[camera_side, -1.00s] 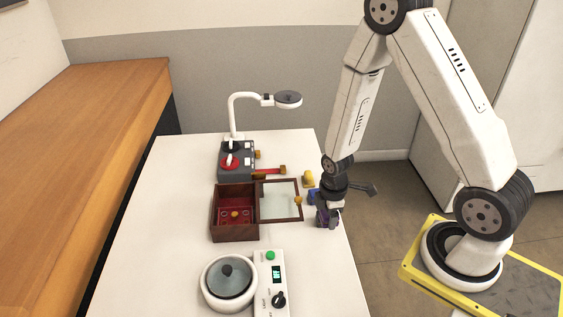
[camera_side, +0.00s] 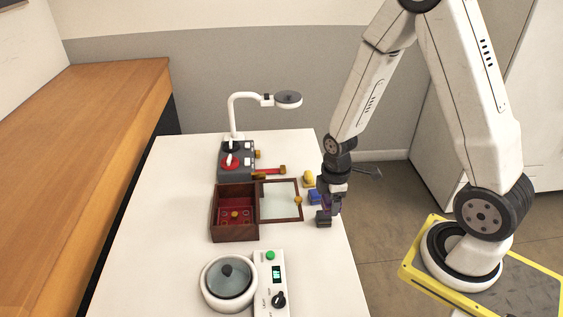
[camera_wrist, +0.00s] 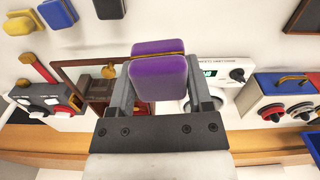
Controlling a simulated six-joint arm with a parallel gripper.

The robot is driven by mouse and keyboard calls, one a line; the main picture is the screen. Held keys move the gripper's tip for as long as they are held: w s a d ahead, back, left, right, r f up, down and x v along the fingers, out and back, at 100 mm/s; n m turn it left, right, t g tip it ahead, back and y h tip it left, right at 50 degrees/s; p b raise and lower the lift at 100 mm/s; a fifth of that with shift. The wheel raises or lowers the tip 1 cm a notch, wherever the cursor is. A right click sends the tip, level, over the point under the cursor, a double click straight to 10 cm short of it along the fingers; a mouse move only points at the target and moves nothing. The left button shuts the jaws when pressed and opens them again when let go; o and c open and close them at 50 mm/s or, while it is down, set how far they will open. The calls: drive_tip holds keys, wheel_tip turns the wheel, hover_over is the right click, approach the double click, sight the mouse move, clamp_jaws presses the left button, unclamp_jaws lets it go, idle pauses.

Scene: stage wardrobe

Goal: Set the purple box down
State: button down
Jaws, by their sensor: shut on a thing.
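My gripper (camera_wrist: 160,82) is shut on the purple box (camera_wrist: 158,78), with a finger on each side of it in the wrist view. A thin gold band runs across the purple box. In the side view my gripper (camera_side: 327,203) is over the right edge of the white table, and only a little of the purple box (camera_side: 325,201) shows there. A dark navy box (camera_side: 323,220) stands just below it in the picture. I cannot tell the exact height of the purple box above the table.
A blue box (camera_side: 314,197) and a yellow box (camera_side: 308,179) stand close by along the table's right edge. An open wooden case (camera_side: 234,228) with a glass lid (camera_side: 280,200) lies left. A lidded pot (camera_side: 228,281) and control panel (camera_side: 271,284) are in front. Left table area is clear.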

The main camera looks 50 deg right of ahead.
drive_tip(key=shift+w+r, duration=0.15)
drive_tip(key=shift+r, duration=0.35)
drive_tip(key=w+n, duration=0.8)
drive_tip(key=w, duration=0.7)
drive_tip(key=n, duration=0.9)
hover_over(242, 199)
drive_tip(key=s+a, duration=0.2)
drive_tip(key=shift+d+f, duration=0.15)
drive_tip(key=shift+f, duration=5.5)
drive_tip(key=shift+s+f, duration=0.1)
drive_tip(key=shift+f, duration=1.8)
drive_tip(key=shift+f, duration=0.15)
